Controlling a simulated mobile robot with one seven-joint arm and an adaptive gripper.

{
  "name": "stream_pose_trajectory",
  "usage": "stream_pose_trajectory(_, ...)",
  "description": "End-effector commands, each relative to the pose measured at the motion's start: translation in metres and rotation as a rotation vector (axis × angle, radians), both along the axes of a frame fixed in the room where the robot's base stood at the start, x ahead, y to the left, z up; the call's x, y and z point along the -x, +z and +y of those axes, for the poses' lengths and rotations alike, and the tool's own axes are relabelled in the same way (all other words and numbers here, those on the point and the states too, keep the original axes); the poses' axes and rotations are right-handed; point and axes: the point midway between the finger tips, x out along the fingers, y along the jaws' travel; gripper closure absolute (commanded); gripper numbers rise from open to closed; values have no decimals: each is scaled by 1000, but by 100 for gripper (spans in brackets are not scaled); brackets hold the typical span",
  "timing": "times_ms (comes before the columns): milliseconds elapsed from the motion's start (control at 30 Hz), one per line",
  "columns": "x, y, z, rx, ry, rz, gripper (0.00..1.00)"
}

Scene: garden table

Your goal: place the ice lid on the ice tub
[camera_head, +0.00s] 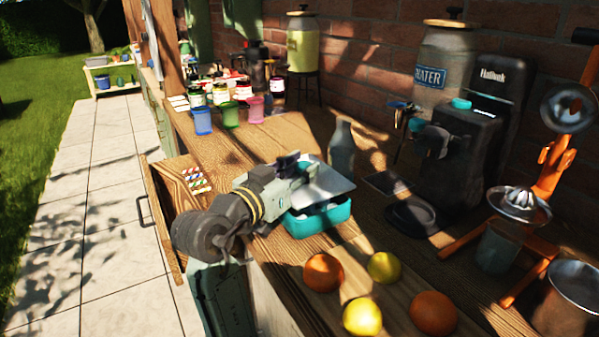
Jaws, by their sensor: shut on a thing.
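The ice tub (320,222) is a teal container on the wooden table, in the middle of the view. The ice lid (325,181) is a flat, pale grey panel, tilted above the tub. My gripper (303,165) is shut on the lid near its far left edge. My arm reaches in from the left and hides part of the tub's left side. I cannot tell whether the lid touches the tub's rim.
Oranges (323,272) and lemons (384,267) lie in front of the tub. A grey bottle (342,148) stands close behind it. A black machine (460,150) is to the right. Colored cups (230,115) and jars stand further back. An open drawer (165,215) juts out at left.

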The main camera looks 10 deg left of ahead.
Motion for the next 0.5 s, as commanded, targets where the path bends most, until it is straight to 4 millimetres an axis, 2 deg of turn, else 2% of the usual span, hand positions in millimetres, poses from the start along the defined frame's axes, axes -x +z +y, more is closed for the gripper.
stream_pose_trajectory(167,1,-16,0,1,0,0,100)
stream_pose_trajectory(500,1,-20,0,-1,0,-1,100)
